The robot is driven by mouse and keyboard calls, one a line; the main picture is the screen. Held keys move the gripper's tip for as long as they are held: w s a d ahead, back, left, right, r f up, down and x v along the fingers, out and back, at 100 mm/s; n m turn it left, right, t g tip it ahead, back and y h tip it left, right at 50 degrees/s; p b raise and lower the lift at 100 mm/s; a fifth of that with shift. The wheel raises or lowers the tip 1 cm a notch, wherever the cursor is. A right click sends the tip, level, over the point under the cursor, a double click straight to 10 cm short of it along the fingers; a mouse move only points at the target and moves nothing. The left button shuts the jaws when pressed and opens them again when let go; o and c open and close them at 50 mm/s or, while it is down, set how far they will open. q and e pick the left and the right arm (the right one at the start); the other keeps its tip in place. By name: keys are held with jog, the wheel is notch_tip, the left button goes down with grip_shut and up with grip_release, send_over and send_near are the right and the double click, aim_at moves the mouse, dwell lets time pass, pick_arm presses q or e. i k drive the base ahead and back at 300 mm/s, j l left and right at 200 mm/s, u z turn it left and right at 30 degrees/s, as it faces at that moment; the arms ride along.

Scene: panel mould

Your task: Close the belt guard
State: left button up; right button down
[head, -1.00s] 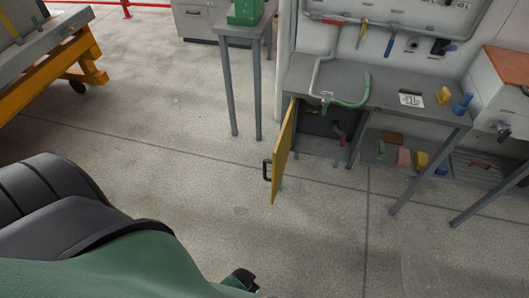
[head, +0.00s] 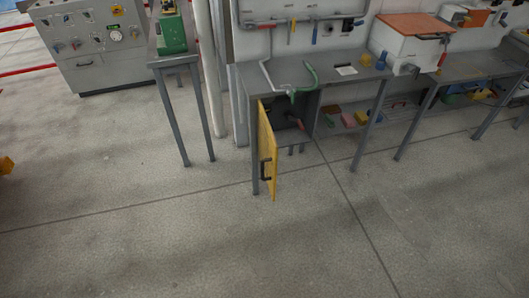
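The belt guard appears to be the yellow hinged door (head: 266,150) under the workbench in the head view. It stands open, swung out towards me from the bench's left front leg. Its black handle (head: 265,170) is on the outer face, which is turned to the left. The dark compartment (head: 291,115) behind it is exposed, with a small red part inside. Neither of my grippers is in view, so I cannot see their state.
The workbench (head: 335,72) carries a green and grey hose. A narrow grey table (head: 172,58) with a green machine stands to its left. A grey control cabinet (head: 85,50) is at the back left. The concrete floor (head: 200,240) before the door is clear.

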aim_at(268, 147)
jog(key=i+j+z, duration=0.5)
jog(key=i+j, duration=0.65)
